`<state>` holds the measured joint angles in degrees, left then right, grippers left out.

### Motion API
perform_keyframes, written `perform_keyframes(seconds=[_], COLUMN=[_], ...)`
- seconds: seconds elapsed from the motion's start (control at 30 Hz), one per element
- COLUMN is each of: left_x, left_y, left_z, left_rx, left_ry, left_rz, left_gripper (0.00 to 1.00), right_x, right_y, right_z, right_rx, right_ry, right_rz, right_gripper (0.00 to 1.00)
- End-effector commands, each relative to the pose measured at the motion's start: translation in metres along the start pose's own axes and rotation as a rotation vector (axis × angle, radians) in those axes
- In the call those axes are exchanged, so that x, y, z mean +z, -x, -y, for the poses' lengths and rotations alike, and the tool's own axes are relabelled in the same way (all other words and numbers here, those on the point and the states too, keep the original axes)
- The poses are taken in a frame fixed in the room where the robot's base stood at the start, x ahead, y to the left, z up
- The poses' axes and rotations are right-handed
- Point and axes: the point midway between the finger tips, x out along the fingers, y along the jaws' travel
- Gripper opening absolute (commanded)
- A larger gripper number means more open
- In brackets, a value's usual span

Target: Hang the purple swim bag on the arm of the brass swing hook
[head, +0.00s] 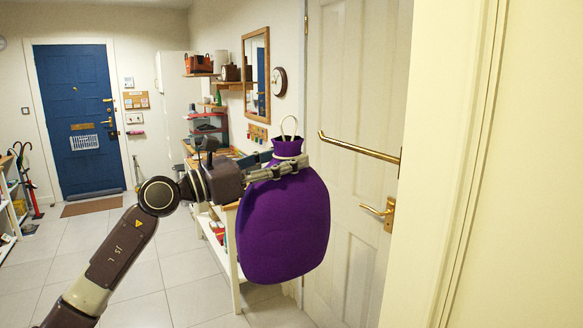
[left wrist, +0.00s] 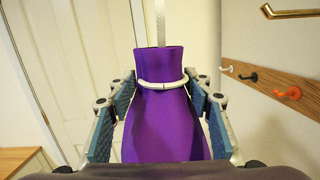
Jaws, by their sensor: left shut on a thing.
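The purple swim bag (head: 284,228) hangs full and roughly upright from my left gripper (head: 283,168), which is shut on its neck. A pale cord loop (head: 289,126) stands up above the neck. In the left wrist view the bag (left wrist: 165,125) sits between the finger pads (left wrist: 162,100), with a white cord around its neck. The brass swing hook (head: 360,149) is a bar with an upturned left tip, right of the bag and apart from it. Part of it shows top right in the left wrist view (left wrist: 292,13). My right gripper is not in view.
A pale panelled door (head: 345,230) with a brass handle (head: 386,211) stands behind the bar. A wooden rail with several coloured hooks (left wrist: 262,80) is on the wall at right in the left wrist view. A bench (head: 234,262) stands behind the bag.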

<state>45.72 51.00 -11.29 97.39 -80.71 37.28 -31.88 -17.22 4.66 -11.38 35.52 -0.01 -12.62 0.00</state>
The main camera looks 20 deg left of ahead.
Motion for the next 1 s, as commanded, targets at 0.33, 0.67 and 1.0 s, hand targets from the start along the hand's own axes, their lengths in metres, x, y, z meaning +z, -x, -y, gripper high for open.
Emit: perform_keyframes(seconds=[0.33, 0.67, 1.0], left_x=[0.002, 0.004, 0.004], left_y=[0.001, 0.001, 0.000], left_z=[0.001, 0.018, 0.042], left_rx=[0.001, 0.002, 0.002], left_ry=[-0.003, -0.005, -0.003], left_rz=[0.003, 0.003, 0.002], left_gripper=[0.00, 0.00, 0.00], right_x=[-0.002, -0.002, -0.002], right_y=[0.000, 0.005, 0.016], right_z=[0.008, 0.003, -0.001], right_rx=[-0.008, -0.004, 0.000], right_ry=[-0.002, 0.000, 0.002], right_rz=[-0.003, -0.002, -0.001], right_gripper=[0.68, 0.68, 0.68])
